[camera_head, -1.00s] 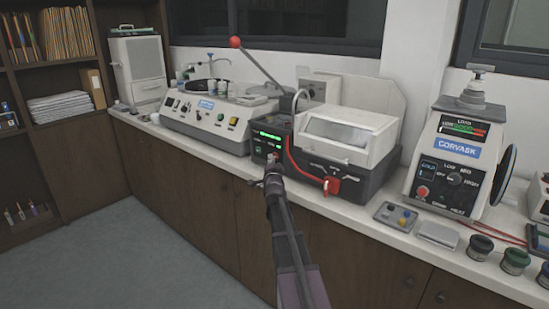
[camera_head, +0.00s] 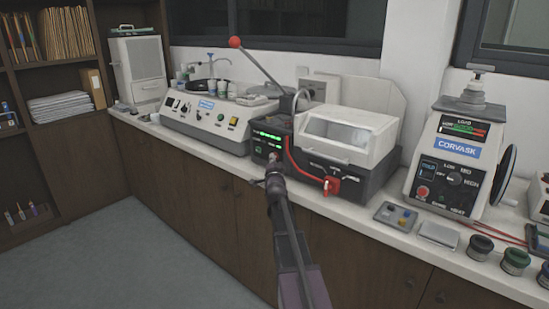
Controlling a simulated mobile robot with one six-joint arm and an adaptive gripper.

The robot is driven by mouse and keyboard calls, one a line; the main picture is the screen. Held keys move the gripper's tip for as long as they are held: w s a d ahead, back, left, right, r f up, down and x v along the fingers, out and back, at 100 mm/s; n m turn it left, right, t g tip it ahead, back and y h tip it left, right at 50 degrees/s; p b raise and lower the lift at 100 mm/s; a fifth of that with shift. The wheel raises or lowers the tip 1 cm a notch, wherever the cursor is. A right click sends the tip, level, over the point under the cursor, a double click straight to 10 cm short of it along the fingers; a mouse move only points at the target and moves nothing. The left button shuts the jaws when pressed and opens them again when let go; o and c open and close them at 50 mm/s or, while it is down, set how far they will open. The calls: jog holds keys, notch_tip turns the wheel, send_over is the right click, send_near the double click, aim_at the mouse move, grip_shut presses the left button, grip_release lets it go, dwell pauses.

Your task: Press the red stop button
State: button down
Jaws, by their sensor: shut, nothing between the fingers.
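The middle machine (camera_head: 368,178) has a dark front panel with green displays and a red cable looping over it. My gripper (camera_head: 273,165) is shut and empty, its tip in front of the left part of this panel. A small red button (camera_head: 273,156) shows just at the fingertips, mostly hidden by them. I cannot tell whether the tip touches it or whether it is pushed in. Another red button (camera_head: 422,192) is on the lower left of the white Corvask press at the right, well away from my gripper.
A long lever with a red ball (camera_head: 235,42) rises behind. The floor at left is clear.

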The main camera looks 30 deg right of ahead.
jog(key=shift+a, duration=0.1)
jog(key=shift+s+a, duration=0.25)
jog(key=shift+a, duration=0.35)
jog(key=shift+a, duration=0.1)
jog(key=a, duration=0.1)
jog(key=s+a, duration=0.1)
jog(key=a, duration=0.2)
jog(key=shift+s+a, duration=0.3)
jog(key=shift+a, duration=0.05)
dwell(0.4)
dwell(0.9)
